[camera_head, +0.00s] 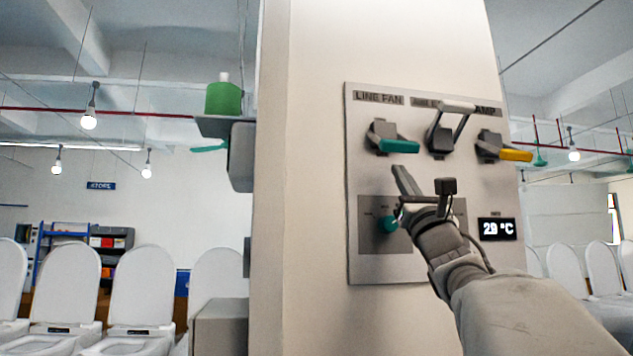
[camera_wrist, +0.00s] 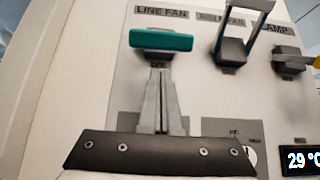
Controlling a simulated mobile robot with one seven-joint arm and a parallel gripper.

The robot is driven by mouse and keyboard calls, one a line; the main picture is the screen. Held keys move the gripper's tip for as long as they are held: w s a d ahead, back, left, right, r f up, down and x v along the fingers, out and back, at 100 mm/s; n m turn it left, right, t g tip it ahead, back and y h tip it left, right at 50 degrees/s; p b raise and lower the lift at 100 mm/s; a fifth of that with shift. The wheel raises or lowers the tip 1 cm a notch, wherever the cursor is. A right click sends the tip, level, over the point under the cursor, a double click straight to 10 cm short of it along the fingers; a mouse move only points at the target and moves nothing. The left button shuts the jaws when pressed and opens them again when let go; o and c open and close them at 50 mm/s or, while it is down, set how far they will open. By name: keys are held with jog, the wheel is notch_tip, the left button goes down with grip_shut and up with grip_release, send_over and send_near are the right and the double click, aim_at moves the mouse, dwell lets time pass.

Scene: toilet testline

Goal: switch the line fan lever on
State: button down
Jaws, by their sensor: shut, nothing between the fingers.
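The line fan lever has a teal handle (camera_head: 399,146) on a dark mount, under the "LINE FAN" label (camera_head: 378,98) at the panel's upper left. Its handle hangs low and juts out toward me. In the wrist view the teal handle (camera_wrist: 160,41) lies just past my fingertips. My gripper (camera_head: 398,169) is shut and empty, with its fingertips just below the handle. In the wrist view my closed fingers (camera_wrist: 159,73) point up at the handle's underside. I cannot tell whether they touch it.
Right of it are a lever with a pale raised handle (camera_head: 457,107) and a yellow-handled lever (camera_head: 515,155). A teal knob (camera_head: 387,224) sits lower on the grey panel (camera_head: 359,270), partly behind my gripper. A temperature display (camera_head: 497,229) is at lower right.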

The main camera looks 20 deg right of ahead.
jog(key=shift+s+a+r+p, duration=0.1)
jog(key=shift+s+r+p, duration=0.35)
jog(key=shift+r+p, duration=0.25)
jog(key=shift+r, duration=0.15)
jog(key=shift+s, duration=0.15)
jog(key=shift+r+g+p, duration=0.1)
jog(key=shift+g+p, duration=0.2)
jog(key=shift+p, duration=0.05)
